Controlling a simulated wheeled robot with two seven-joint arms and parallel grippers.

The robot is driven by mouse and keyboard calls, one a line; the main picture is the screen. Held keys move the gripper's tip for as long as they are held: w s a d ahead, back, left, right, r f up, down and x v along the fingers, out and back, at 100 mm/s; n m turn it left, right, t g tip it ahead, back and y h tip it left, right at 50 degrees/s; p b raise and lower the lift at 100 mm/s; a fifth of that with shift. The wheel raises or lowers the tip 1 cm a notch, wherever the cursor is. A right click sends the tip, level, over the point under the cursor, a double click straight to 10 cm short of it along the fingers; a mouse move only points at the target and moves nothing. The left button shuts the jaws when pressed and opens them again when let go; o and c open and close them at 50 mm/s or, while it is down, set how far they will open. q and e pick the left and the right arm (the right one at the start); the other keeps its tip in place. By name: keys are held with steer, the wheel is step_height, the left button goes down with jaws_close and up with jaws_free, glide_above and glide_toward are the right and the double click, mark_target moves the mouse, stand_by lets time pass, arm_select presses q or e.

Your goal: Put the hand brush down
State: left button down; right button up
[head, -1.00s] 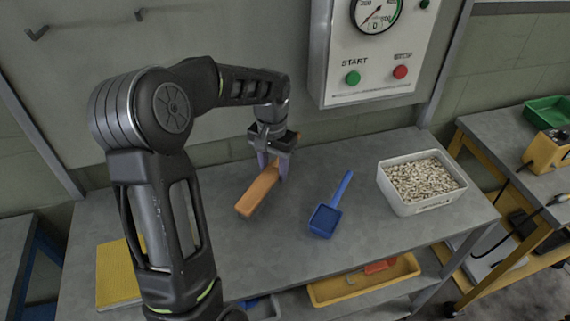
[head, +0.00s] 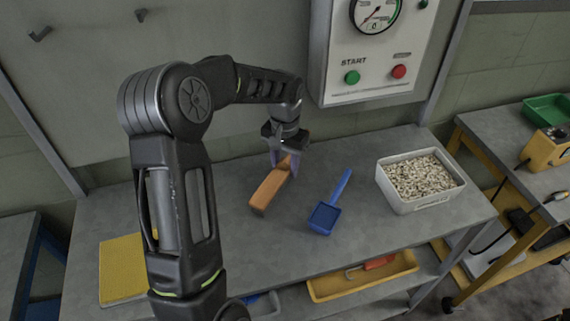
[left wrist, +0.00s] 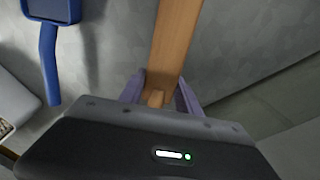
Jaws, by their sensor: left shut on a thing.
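The hand brush (head: 268,191) is a long orange-brown wooden block. My left gripper (head: 284,159) is shut on its far end, and the brush slants down towards the front left over the grey table. I cannot tell whether its underside touches the tabletop. In the left wrist view the brush (left wrist: 174,42) runs up from between the two purple fingers (left wrist: 160,92). My right gripper is not in view.
A blue scoop (head: 325,214) lies just right of the brush. A white bin of pale pellets (head: 408,205) stands further right. A yellow mat (head: 118,268) lies at the left. A wall panel with a gauge (head: 345,92) rises behind. The grey tabletop (head: 235,245) is clear in front.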

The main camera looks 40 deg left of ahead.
mark_target(285, 165)
arm_select(q)
steer(key=c, duration=0.9)
jaws_free()
steer(key=shift+o, duration=0.2)
step_height(285, 165, up, 12)
steer(key=shift+r, duration=0.15)
